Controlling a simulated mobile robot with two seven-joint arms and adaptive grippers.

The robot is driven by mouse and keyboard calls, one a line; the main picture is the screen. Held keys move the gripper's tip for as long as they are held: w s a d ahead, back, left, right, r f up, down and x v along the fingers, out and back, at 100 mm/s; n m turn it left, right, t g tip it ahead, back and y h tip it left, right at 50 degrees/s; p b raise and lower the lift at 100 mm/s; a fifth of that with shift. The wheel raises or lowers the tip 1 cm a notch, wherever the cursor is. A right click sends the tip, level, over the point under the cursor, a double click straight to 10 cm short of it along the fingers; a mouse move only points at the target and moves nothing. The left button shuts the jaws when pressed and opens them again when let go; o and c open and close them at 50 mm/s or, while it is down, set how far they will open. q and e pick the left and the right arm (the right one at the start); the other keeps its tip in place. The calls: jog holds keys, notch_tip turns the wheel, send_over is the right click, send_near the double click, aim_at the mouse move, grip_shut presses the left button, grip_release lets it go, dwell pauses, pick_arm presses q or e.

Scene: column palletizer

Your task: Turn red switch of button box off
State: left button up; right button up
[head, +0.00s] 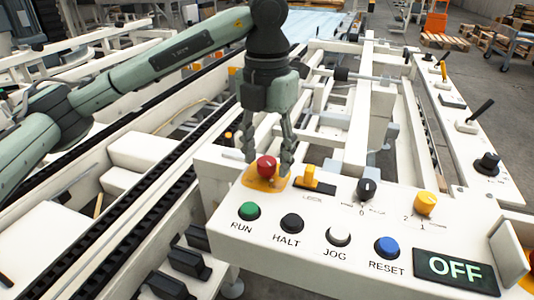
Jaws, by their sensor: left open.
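The white button box (300,231) spans the lower middle and right. The red switch (266,166) is a round red knob on a yellow plate (265,182) at the box's back left corner. My left gripper (266,155) points down with its fingers apart, one on each side of the red switch. Whether the fingers touch it I cannot tell. A display (455,269) at the box's right reads OFF. My right gripper is not in view.
The box also carries a yellow lock lever (310,177), a black selector (367,190), a yellow selector (425,203), and green, black, white and blue buttons. A second panel with levers (480,150) stands at right. Conveyor rails lie left.

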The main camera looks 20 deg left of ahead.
aim_at(267, 161)
pick_arm(q)
notch_tip(267, 161, up, 12)
dwell(0.6)
